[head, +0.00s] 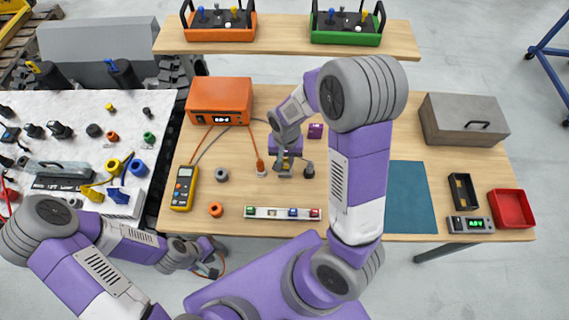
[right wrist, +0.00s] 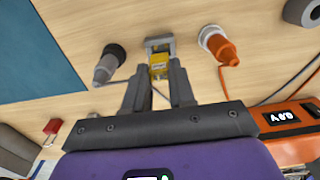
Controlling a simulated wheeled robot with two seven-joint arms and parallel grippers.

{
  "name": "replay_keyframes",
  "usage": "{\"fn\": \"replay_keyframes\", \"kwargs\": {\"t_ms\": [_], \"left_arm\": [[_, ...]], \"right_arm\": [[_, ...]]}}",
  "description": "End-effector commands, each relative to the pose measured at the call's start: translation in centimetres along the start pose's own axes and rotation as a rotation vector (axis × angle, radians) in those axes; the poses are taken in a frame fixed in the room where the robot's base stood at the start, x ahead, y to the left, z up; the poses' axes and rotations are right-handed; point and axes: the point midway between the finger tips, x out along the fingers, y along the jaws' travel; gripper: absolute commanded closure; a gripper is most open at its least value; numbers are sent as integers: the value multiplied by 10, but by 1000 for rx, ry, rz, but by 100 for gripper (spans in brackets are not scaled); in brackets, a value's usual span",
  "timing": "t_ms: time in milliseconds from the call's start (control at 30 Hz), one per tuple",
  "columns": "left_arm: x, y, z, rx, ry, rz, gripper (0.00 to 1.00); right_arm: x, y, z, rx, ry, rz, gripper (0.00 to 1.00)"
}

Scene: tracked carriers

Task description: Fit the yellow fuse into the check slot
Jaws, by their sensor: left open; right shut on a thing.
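My right gripper (head: 286,158) is shut on the yellow fuse (right wrist: 158,64) over the middle of the table. In the right wrist view the fuse shows between the fingertips (right wrist: 158,82). A small grey bracket (right wrist: 159,43), which looks like the check slot, is at the far end of the fuse, touching it or very close. I cannot tell whether the fuse is seated in it. In the head view the arm partly covers the fuse. My left gripper (head: 211,271) is open and empty, below the table's front left edge.
An orange-and-white plug (right wrist: 216,43) and a grey-and-black plug (right wrist: 108,66) stand on either side of the bracket. An orange meter box (head: 219,98) is behind left, with cables. A white rail (head: 265,213) with coloured parts lies in front. A yellow multimeter (head: 184,188) is left.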

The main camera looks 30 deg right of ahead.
Motion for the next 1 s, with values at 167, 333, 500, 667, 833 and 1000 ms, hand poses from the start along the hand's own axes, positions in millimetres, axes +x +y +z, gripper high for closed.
{"fn": "replay_keyframes", "kwargs": {"t_ms": [167, 333, 500, 667, 833, 1000], "left_arm": [[4, -2, 0, 0, 1, 0, 57], [10, -3, -1, 0, 1, 0, 57], [8, -3, -1, 0, 1, 0, 57], [11, -4, -1, 0, 1, 0, 57], [11, -4, -1, 0, 1, 0, 57], [11, -4, -1, 0, 1, 0, 57]], "right_arm": [[18, 1, 1, 0, -3, 2, 100], [39, 0, 0, -1, -1, 1, 100], [39, 0, 0, -1, 1, -1, 100], [42, 0, 0, -1, 1, -1, 100], [42, 0, 0, -2, 1, -1, 59], [42, 0, 0, -2, 1, -1, 50]]}}
